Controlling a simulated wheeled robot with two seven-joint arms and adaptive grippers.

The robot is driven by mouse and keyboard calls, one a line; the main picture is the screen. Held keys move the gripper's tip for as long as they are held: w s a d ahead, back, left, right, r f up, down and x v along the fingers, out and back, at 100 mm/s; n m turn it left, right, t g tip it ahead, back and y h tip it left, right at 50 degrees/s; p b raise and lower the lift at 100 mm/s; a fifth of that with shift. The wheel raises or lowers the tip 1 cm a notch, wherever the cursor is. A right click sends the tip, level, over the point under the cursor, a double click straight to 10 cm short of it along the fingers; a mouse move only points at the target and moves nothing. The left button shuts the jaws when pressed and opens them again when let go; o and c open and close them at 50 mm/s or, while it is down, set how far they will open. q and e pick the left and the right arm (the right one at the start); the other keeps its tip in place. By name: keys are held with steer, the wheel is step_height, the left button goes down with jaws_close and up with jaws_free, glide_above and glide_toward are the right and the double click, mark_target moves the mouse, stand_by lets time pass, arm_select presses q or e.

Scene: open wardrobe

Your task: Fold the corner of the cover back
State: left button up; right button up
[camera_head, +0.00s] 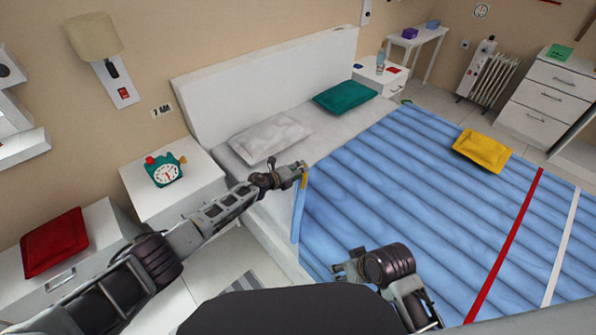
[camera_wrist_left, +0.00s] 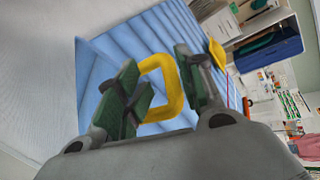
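The blue striped cover (camera_head: 400,190) lies over most of the bed, with its near left corner close to the pillows. A yellow loop (camera_head: 305,179) is at that corner. My left gripper (camera_head: 303,169) is right at the loop. In the left wrist view the yellow loop (camera_wrist_left: 163,88) shows between the two fingers of the left gripper (camera_wrist_left: 160,85), which stand apart; I see no clear grip on it. My right gripper (camera_head: 345,268) is over the near edge of the cover, away from the loop; its finger gap is too small to judge.
A grey pillow (camera_head: 268,138) and a green pillow (camera_head: 345,96) lie at the headboard (camera_head: 270,75). A yellow cushion (camera_head: 483,150) lies on the cover.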

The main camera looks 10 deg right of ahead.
arm_select(q)
steer(key=s+a+r+p, duration=0.2)
steer(key=s+r+p, duration=0.6)
steer(key=s+r, duration=0.3)
steer(key=shift+a, duration=0.15)
stand_by(3.1)
stand_by(0.4)
